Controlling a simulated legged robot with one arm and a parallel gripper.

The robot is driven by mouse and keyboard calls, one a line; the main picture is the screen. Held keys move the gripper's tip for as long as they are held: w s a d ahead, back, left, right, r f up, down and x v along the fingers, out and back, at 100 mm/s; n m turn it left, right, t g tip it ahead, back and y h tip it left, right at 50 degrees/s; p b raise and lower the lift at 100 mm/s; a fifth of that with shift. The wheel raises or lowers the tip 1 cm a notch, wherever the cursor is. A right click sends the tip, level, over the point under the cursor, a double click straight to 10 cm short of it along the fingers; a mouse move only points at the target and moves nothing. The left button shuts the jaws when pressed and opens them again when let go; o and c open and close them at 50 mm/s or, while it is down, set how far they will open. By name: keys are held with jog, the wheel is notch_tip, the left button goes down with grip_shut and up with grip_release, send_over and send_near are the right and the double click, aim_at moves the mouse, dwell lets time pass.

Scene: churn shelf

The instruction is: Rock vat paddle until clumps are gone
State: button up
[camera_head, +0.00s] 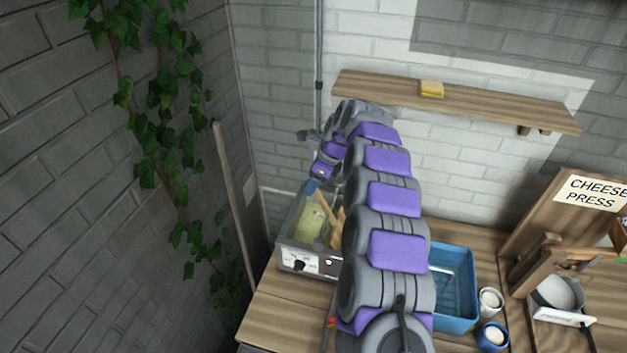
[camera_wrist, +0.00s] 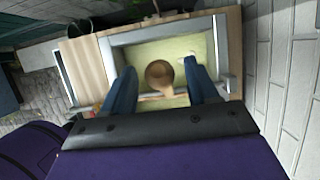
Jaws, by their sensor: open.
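The vat (camera_head: 297,250) is a grey metal box with a knob and a small lamp on its front, at the left end of the wooden counter. It holds yellow-green contents (camera_head: 311,221), which also show in the wrist view (camera_wrist: 204,46). The wooden paddle (camera_head: 331,217) stands tilted in the vat, partly hidden by my arm. In the wrist view the paddle's round knob end (camera_wrist: 160,74) lies between my two blue fingers. My gripper (camera_wrist: 162,88) is open over the vat, with space on both sides of the knob. A small pale lump (camera_wrist: 191,58) shows in the contents.
A blue tub (camera_head: 454,287) stands right of my arm, with two small cups (camera_head: 490,301) beside it. The cheese press (camera_head: 556,258) is farther right. A wooden shelf (camera_head: 470,104) hangs above, and a pole (camera_head: 230,195) leans at the left wall.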

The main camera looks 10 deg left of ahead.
jog(key=shift+c, duration=0.2)
grip_shut()
jog(key=shift+d+r, duration=0.1)
jog(key=shift+d, duration=0.05)
dwell(0.3)
jog(key=shift+d+r+y, duration=0.2)
jog(key=shift+d+y, duration=0.5)
jog(key=d+f+y+b, duration=0.2)
jog(key=d+y, duration=0.6)
jog(key=d, duration=0.3)
jog(key=shift+s, duration=0.25)
jog(key=shift+d+f, duration=0.1)
